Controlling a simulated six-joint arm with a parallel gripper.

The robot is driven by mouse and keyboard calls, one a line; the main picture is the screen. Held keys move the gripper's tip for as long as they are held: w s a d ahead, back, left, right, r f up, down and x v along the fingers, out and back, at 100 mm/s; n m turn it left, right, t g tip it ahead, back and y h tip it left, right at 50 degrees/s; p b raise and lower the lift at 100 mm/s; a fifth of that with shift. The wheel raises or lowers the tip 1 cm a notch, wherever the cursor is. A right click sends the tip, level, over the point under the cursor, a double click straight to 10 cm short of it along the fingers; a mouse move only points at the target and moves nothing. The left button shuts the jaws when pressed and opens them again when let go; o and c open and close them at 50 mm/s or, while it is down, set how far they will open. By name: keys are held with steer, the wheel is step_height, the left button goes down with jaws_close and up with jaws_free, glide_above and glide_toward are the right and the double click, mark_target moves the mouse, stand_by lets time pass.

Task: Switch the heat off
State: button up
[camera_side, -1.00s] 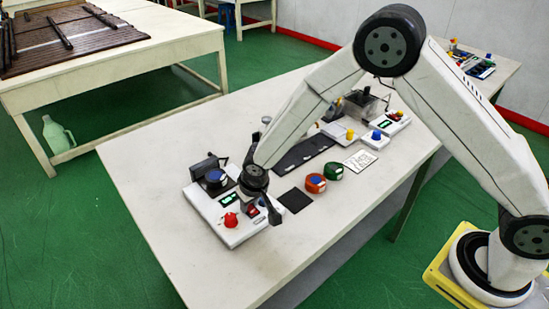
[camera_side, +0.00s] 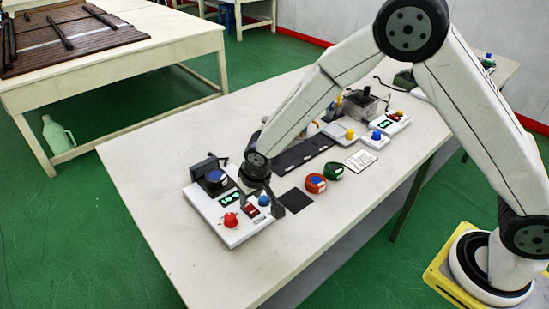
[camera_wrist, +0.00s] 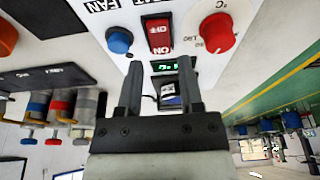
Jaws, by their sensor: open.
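The white heater control box (camera_side: 222,232) lies at the near left of the table. Its red rocker switch (camera_side: 250,210), marked OFF and ON, also shows in the wrist view (camera_wrist: 158,36), between a blue knob (camera_wrist: 119,40) by the FAN label and a red temperature knob (camera_wrist: 217,33). I cannot tell which side of the rocker is pressed. A green-lit display (camera_wrist: 165,66) shows past the fingertips. My gripper (camera_wrist: 160,82) is open and empty. Its fingers are over the box, close to the switch; contact cannot be made out.
A dark square pad (camera_side: 295,200), an orange tape roll (camera_side: 315,183) and a green one (camera_side: 333,171) lie to the right. The table's front left is clear.

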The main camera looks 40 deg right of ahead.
mark_target(257, 215)
steer(key=shift+v, duration=2.15)
steer(key=shift+d, duration=0.1)
steer(key=s+d+r, duration=0.2)
steer(key=s+d, duration=0.5)
steer(key=s, duration=0.1)
steer(key=s+d+r, duration=0.3)
steer(key=s+d, duration=0.5)
steer(key=s, duration=0.1)
steer(key=shift+s+r, duration=0.3)
steer(key=shift+s, duration=0.05)
